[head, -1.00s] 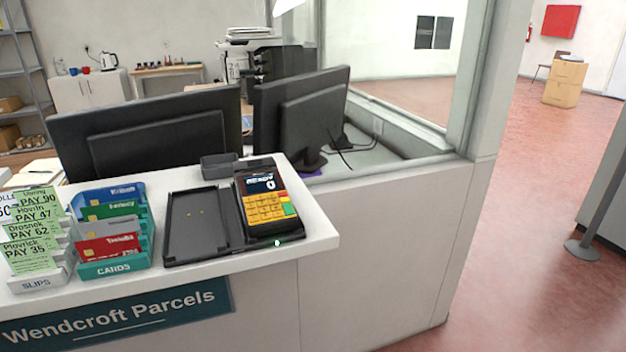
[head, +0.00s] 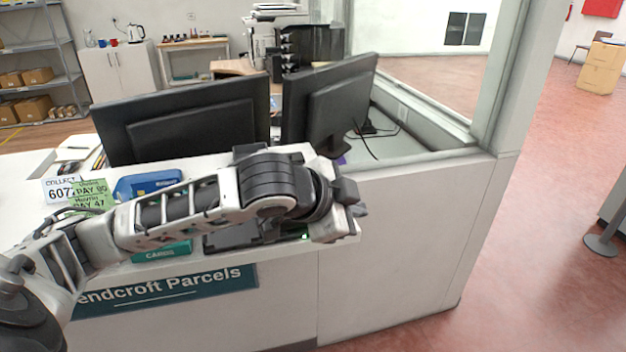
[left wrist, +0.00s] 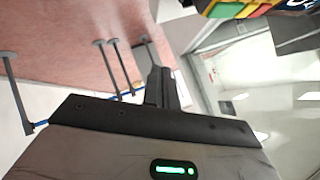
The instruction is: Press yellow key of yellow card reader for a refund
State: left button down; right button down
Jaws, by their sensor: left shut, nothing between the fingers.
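The yellow card reader (left wrist: 238,9) shows only in part at the top right of the left wrist view, with yellow, green and red keys at its edge. In the head view my left arm covers the reader; only part of its black base (head: 232,238) shows under the arm. My left gripper (head: 352,202) is at the right end of the counter, over the reader's area. Its fingers (left wrist: 161,88) are shut together with nothing between them, and the reader is apart from them. My right gripper is not in view.
Two monitors (head: 180,118) (head: 330,100) stand behind the counter (head: 390,250). A blue card rack (head: 148,183) and pay slips (head: 92,190) are at the left, partly behind my arm. A window post rises at the right. The floor to the right is open.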

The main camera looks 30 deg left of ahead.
pick_arm(q)
jog(key=a+r+y+p, duration=0.1)
jog(key=a+r+y, duration=0.2)
jog(key=a+r, duration=0.4)
notch_tip(320, 180, up, 3)
jog(key=shift+s+a+f, duration=0.15)
jog(key=shift+s+a, duration=0.15)
jog(key=shift+s, duration=0.05)
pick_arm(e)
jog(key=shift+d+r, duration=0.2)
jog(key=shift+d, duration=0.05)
pick_arm(q)
jog(key=shift+f, duration=0.1)
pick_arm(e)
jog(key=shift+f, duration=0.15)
